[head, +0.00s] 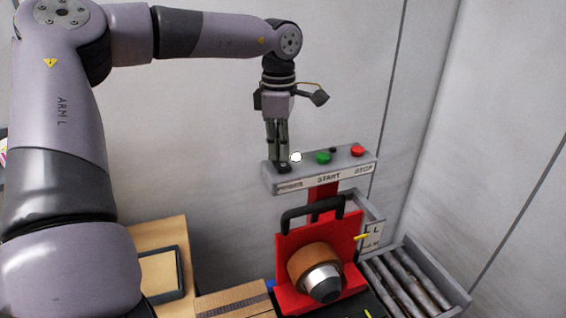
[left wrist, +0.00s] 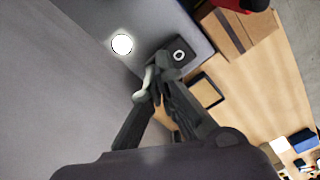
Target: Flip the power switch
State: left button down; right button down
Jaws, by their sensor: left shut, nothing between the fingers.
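The control panel (head: 345,166) is a grey bar on a red post, with a label strip on its front edge. The black power switch (head: 284,168) sits at its left end, partly covered by my fingertips in the head view. In the left wrist view the switch (left wrist: 180,50) shows as a dark block with a white ring mark. My left gripper (head: 280,162) points down, shut and empty, with its tips at the switch. In the left wrist view its fingertips (left wrist: 156,86) are close beside the switch; I cannot tell whether they touch it. My right gripper is not in view.
A lit white lamp (head: 296,157) is right beside my fingers. The green START button (head: 323,157) and red STOP button (head: 358,151) are farther right. Below are the red rewinder (head: 290,250) with a brown roll (head: 312,262), a roller tray (head: 440,282) and a cardboard box (head: 233,300).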

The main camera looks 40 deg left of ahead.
pick_arm(q)
jog(key=shift+s+f, duration=0.1)
jog(key=shift+f, duration=0.1)
jog(key=shift+r, duration=0.15)
jog(key=shift+r+p, duration=0.8)
jog(key=shift+r, duration=0.15)
notch_tip(320, 180, up, 2)
jog(key=shift+r+p, duration=0.1)
jog(key=shift+p, duration=0.65)
jog(key=shift+r+p, duration=1.05)
jog(key=shift+r, duration=0.35)
jog(key=shift+f, duration=0.1)
